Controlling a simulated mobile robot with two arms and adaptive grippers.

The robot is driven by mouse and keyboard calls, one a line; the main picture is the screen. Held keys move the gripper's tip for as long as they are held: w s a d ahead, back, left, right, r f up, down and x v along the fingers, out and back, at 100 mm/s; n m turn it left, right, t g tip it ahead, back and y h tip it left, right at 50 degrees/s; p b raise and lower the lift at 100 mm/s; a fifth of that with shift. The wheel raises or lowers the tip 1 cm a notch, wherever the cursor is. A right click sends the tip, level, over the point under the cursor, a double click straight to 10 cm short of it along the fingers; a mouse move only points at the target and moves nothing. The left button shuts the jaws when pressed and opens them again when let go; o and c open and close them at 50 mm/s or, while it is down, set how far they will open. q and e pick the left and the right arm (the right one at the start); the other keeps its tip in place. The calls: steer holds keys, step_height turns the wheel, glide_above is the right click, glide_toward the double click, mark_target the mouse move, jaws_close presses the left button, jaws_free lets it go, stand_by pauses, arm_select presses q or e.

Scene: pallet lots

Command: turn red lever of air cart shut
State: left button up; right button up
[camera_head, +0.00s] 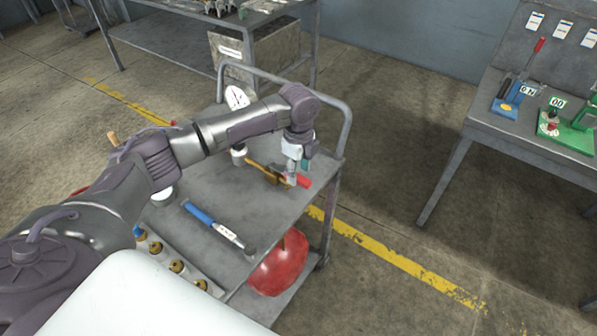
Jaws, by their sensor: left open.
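The air cart (230,208) is a grey metal cart with a push handle at its far side. A red lever (304,181) sits on a brass pipe fitting (265,170) on the cart's top, near its right edge. My left arm reaches in from the left across the cart. My left gripper (292,178) points down at the fitting, right beside the red lever, and is open. It hides part of the fitting, and I cannot tell whether it touches the lever. My right gripper is not in view.
A round gauge (236,98) stands at the cart's back. A blue-handled tool (212,223) and several brass fittings (176,266) lie nearer. A red tank (279,264) is on the lower shelf. A bench (480,118) stands at right, with clear floor between.

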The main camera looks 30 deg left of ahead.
arm_select(q)
steer(key=shift+f, duration=0.85)
jaws_close()
